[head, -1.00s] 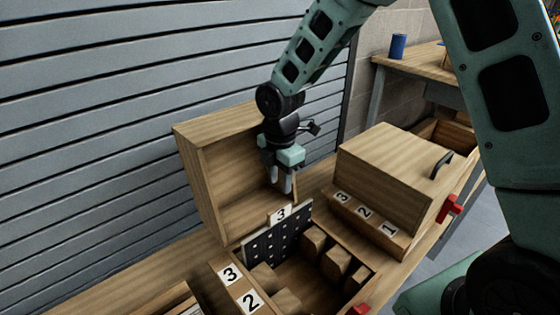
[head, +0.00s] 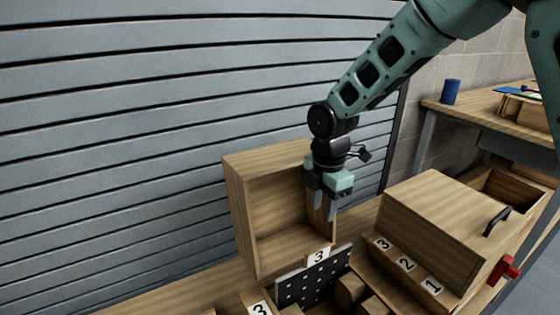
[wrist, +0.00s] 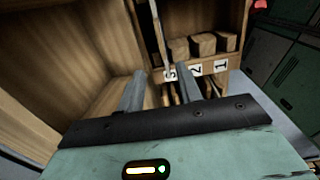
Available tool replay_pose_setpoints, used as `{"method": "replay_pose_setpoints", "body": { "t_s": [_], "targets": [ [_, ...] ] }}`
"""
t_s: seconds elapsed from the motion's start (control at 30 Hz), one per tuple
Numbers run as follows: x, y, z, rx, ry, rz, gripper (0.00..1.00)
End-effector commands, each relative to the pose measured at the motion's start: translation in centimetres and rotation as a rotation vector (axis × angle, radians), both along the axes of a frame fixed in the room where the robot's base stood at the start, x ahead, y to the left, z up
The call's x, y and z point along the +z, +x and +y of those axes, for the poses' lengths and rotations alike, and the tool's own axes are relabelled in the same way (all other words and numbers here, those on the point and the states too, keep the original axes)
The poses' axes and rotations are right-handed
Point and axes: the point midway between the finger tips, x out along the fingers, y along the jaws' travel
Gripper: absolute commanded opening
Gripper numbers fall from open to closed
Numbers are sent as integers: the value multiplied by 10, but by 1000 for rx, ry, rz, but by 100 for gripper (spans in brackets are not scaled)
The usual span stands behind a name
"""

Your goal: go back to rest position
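My gripper (head: 324,212) hangs pointing down above the box with the numbered slots. Its two fingers are apart with nothing held between them, and they also show in the wrist view (wrist: 164,92). A dark perforated panel (head: 300,284) with a white 3 label (head: 318,256) stands upright in the box below the fingers, apart from them. In the wrist view a thin upright edge shows near the 3 slot, probably this panel.
An open wooden box lid (head: 240,218) stands behind the gripper. A closed wooden box (head: 440,215) with a black handle and red latch (head: 507,269) is at the right. A blue cylinder (head: 451,91) stands on a far table. A slatted wall (head: 130,120) is behind.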

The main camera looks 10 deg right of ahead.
Motion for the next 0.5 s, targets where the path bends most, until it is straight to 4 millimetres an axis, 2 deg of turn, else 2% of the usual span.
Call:
{"method": "replay_pose_setpoints", "body": {
  "t_s": [0.07, 0.17, 0.27, 0.33, 0.5],
  "targets": [
    [9, -8, 6, -29, 3, -1, 35],
    [31, -33, 23, -135, 11, -2, 35],
    [60, -77, 45, -317, 23, 3, 35],
    [81, -113, 57, -470, 31, 8, 35],
    [114, -195, 69, -836, 41, 23, 35]
  ]
}}
